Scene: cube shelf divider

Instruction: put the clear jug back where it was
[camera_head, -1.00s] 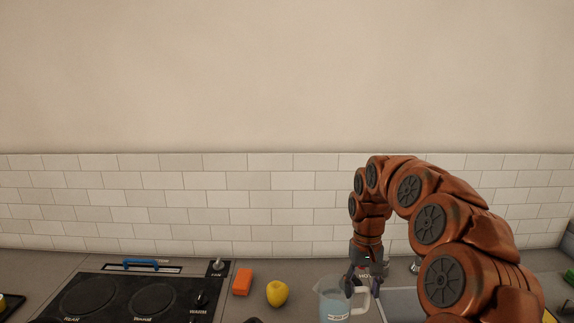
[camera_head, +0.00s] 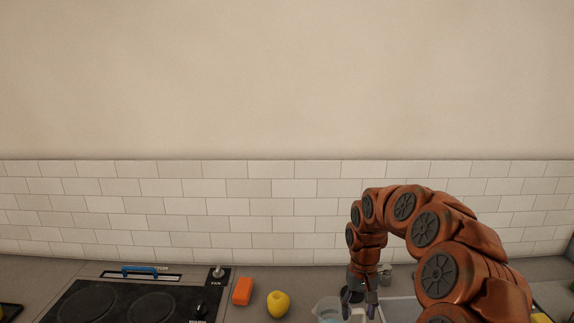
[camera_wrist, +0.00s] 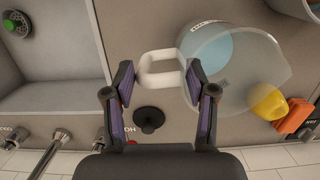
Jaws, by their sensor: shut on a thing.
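The clear jug (camera_wrist: 245,62) holds pale blue liquid and shows large in the wrist view, with its handle (camera_wrist: 160,68) between my fingers. In the head view the jug (camera_head: 328,309) is at the bottom edge, partly cut off and partly behind my gripper. My gripper (camera_wrist: 161,82) is shut on the jug's handle, one finger on each side of it; it also shows in the head view (camera_head: 361,300). I cannot tell whether the jug's base touches the counter.
A yellow apple (camera_head: 278,304) and an orange block (camera_head: 243,291) stand left of the jug. A black stovetop (camera_head: 120,303) lies farther left. A sink (camera_wrist: 50,65) and its taps are beside my gripper. A tiled wall closes the back.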

